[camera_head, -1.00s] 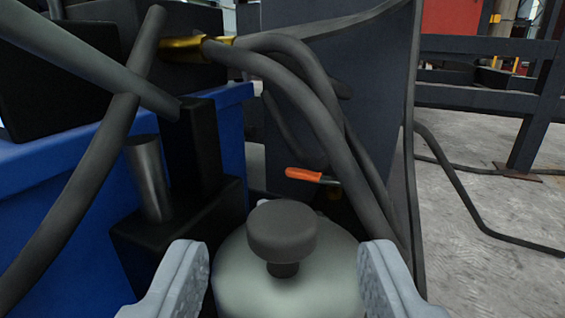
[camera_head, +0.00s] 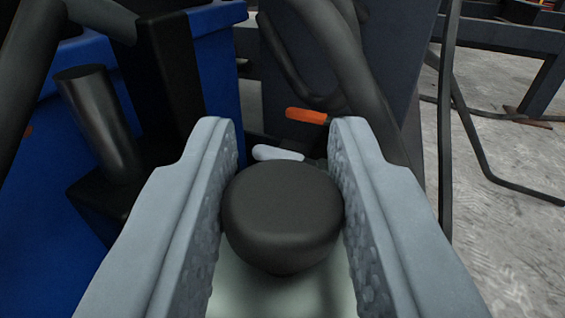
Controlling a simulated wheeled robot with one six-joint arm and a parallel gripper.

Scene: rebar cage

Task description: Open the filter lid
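The filter lid (camera_head: 283,292) is a pale grey-green dome at the bottom centre, mostly hidden under its black round knob (camera_head: 283,215). My gripper (camera_head: 284,140) has its two grey fingers on either side of the knob. The fingers are drawn in close, and their ridged inner faces appear to press on the knob's left and right sides. The fingertips reach past the knob's far side. The knob's stem is hidden beneath it.
An orange-handled lever (camera_head: 306,116) and a grey-handled one (camera_head: 277,153) sit just beyond the knob. Thick dark hoses (camera_head: 345,70) hang behind on the right. A black block with a metal cylinder (camera_head: 100,125) stands left, beside a blue housing (camera_head: 215,75). Concrete floor (camera_head: 510,210) is open at right.

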